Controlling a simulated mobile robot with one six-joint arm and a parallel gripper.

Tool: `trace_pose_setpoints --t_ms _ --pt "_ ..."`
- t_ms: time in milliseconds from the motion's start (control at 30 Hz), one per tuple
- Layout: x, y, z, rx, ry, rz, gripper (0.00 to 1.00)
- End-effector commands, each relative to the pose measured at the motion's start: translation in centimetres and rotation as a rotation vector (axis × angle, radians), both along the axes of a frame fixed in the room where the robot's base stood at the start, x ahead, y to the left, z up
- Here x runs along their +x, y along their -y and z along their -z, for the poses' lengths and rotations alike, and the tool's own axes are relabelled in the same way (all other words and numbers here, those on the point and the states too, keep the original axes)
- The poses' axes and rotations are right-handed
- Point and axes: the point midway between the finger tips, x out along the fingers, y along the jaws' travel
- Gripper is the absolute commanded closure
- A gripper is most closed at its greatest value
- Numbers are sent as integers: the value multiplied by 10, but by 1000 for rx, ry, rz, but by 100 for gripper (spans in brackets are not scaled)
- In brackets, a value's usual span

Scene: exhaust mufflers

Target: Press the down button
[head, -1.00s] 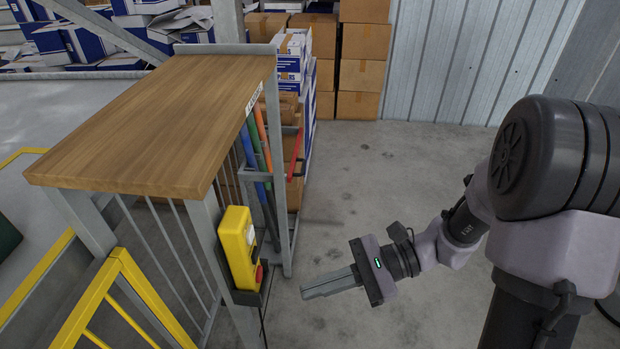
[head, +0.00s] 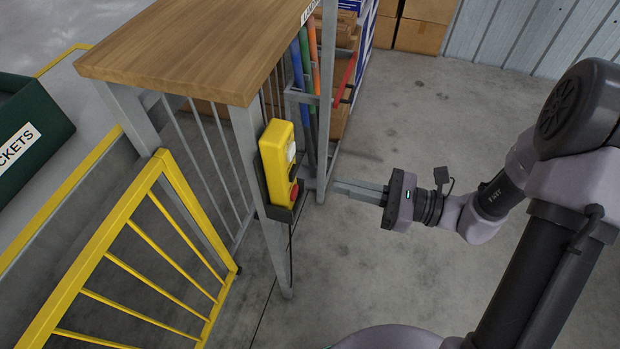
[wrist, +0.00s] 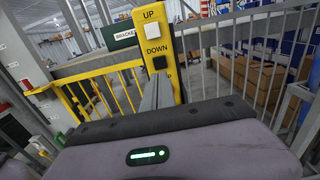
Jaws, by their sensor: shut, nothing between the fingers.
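A yellow control box (head: 275,165) is fixed upright to a grey post under the wooden top. In the wrist view the box (wrist: 178,50) shows a white button (wrist: 152,32) under the word UP and a black button (wrist: 160,63) under the word DOWN. In the head view a white button (head: 291,152) and a red button (head: 294,192) show on its face. My gripper (head: 336,187) is shut and empty, its fingers pointing at the box with a gap in between. In the wrist view the fingers (wrist: 158,85) hide the box's lower part.
The wooden top (head: 190,50) overhangs to the left of the box. A yellow railing (head: 130,265) stands at the left front. Coloured tubes (head: 305,80) and a rack stand behind the box. The concrete floor (head: 420,130) around my arm is clear.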

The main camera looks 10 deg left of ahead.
Motion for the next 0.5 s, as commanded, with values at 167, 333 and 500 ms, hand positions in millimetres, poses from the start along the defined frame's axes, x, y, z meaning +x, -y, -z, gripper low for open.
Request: trace_pose_setpoints --t_ms 167,333,500 --pt "2 -38 2 0 0 -4 100" --pt "4 -64 2 -1 2 -3 100" --pt "5 -74 0 0 -1 0 100"
